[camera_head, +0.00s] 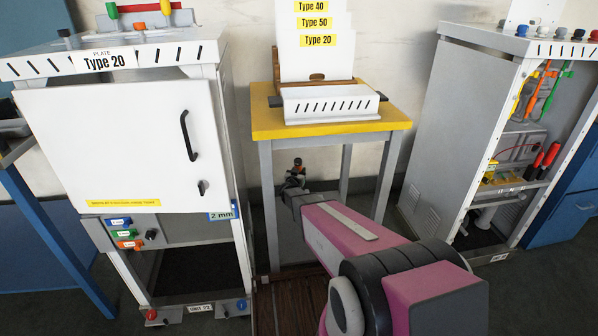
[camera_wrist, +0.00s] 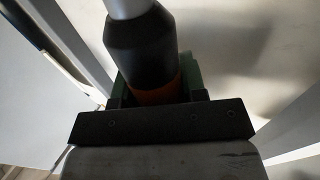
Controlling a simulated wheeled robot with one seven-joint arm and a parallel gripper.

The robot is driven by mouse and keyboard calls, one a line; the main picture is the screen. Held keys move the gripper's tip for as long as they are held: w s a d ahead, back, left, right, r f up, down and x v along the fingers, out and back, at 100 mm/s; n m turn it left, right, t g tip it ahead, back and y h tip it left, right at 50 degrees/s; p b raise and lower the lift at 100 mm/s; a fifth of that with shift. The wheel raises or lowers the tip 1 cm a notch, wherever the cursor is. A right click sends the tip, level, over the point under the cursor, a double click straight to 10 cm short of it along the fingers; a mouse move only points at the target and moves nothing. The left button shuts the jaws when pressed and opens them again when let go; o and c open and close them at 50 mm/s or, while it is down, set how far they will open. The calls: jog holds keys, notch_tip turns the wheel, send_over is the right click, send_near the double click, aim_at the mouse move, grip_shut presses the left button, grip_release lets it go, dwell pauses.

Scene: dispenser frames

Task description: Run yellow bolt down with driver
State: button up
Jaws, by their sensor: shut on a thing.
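My gripper (camera_head: 296,178) is at the far end of my pink arm, low in front of the yellow-topped table. In the wrist view my gripper (camera_wrist: 155,92) is shut on a thick black and grey cylindrical tool with an orange band, which looks like the driver (camera_wrist: 140,45). The tool's far end is cut off by the top of the wrist view. In the head view the held tool is small and dark, and its tip is hard to make out. I cannot pick out the yellow bolt for certain in either view.
A white cabinet (camera_head: 120,140) marked Type 20 stands at left, its door shut. The yellow-topped table (camera_head: 262,120) carries a white slotted holder (camera_head: 328,104). An open-sided grey cabinet (camera_head: 447,125) at right holds coloured handles and red-handled tools (camera_head: 551,155).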

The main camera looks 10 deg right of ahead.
jog(key=shift+f, duration=3.2)
jog(key=shift+f, duration=1)
dwell(1.5)
jog(key=shift+r, duration=2.55)
